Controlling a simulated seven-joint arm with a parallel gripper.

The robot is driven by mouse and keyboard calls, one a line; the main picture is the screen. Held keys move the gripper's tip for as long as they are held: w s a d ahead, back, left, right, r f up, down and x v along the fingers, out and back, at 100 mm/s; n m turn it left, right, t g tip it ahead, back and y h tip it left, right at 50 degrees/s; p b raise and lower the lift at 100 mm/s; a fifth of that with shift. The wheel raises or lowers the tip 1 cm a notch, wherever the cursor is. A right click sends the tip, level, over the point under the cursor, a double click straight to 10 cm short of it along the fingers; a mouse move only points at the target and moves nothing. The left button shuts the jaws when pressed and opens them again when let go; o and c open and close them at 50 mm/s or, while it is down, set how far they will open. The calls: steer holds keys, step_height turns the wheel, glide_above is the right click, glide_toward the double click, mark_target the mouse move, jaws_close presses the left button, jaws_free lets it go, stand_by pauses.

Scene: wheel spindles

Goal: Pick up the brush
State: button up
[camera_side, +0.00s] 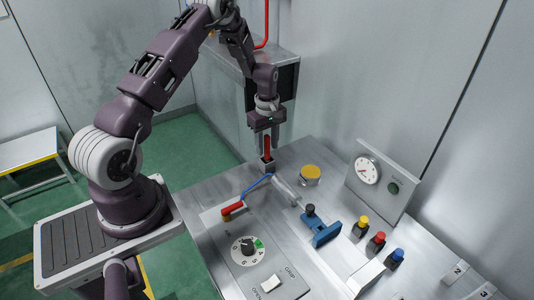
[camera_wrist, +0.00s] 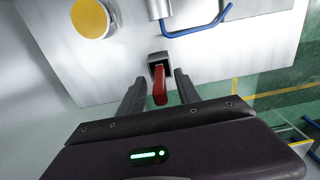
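The brush appears to be the upright red handle (camera_side: 267,148) standing in a small dark square holder (camera_side: 267,163) at the far left corner of the metal table. Its bristles are hidden, so I cannot confirm it is the brush. In the wrist view the red handle (camera_wrist: 159,88) rises from the dark holder (camera_wrist: 157,60) toward the camera. My gripper (camera_side: 267,155) points down over it. In the wrist view my gripper (camera_wrist: 160,78) is open, with one finger on each side of the red handle and visible gaps between.
A blue bent rod (camera_side: 256,185) with a red grip (camera_side: 232,208) joins a metal cylinder (camera_side: 285,188) close by. A yellow-topped round can (camera_side: 310,173) stands right of the holder. A gauge panel (camera_side: 382,185), blue clamp (camera_side: 321,231) and coloured pegs (camera_side: 377,241) stand farther right.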

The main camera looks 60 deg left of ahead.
jaws_close()
steer(key=shift+r, duration=0.1)
step_height(320, 180, up, 10)
steer(key=shift+f, duration=0.1)
